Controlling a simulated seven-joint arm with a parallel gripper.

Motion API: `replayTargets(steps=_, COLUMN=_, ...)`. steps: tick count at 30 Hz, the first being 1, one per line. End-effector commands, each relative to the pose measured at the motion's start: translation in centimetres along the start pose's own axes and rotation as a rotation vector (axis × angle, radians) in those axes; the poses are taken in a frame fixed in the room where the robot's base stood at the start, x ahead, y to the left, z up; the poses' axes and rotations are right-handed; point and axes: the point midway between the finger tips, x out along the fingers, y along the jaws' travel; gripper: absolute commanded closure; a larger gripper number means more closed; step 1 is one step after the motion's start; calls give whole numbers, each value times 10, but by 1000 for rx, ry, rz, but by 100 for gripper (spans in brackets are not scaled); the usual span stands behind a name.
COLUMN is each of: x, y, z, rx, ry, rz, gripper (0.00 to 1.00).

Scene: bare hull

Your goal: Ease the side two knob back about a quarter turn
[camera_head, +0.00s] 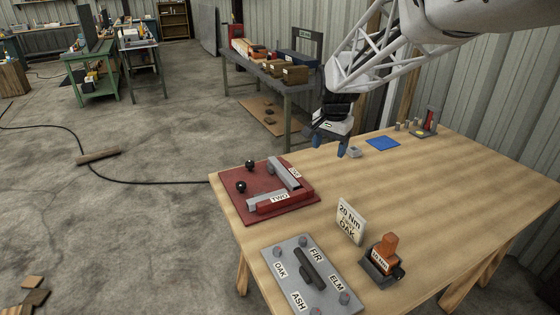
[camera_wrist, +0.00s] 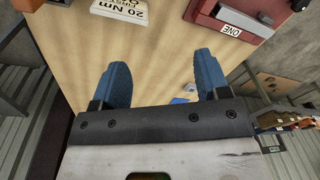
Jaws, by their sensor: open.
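My gripper (camera_head: 329,144) is open and empty above the table, behind and right of the fixture. In the wrist view its blue fingers (camera_wrist: 162,68) are apart, and part of the fixture (camera_wrist: 205,18) shows at the top right.
A grey plate (camera_head: 325,301) with labelled posts stands in front, beside an orange tool (camera_head: 385,247) and a 20 Nm OAK sign (camera_head: 350,221). A blue mat (camera_head: 382,143) and a small rack (camera_head: 425,129) lie at the back. The table's right side is clear.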

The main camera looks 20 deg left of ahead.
Motion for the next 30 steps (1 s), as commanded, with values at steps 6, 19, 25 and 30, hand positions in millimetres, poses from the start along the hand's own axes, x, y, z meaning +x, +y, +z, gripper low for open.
replayTargets(steps=6, x=30, y=-61, z=-11, rx=26, ry=-16, rz=8, gripper=31)
replayTargets(steps=19, x=96, y=-176, z=-15, rx=84, ry=-42, rz=27, gripper=31)
replayTargets(steps=25, x=133, y=-228, z=-9, rx=111, ry=-52, rz=38, gripper=31)
replayTargets(steps=30, x=166, y=-273, z=0, rx=134, ry=-59, rz=48, gripper=31)
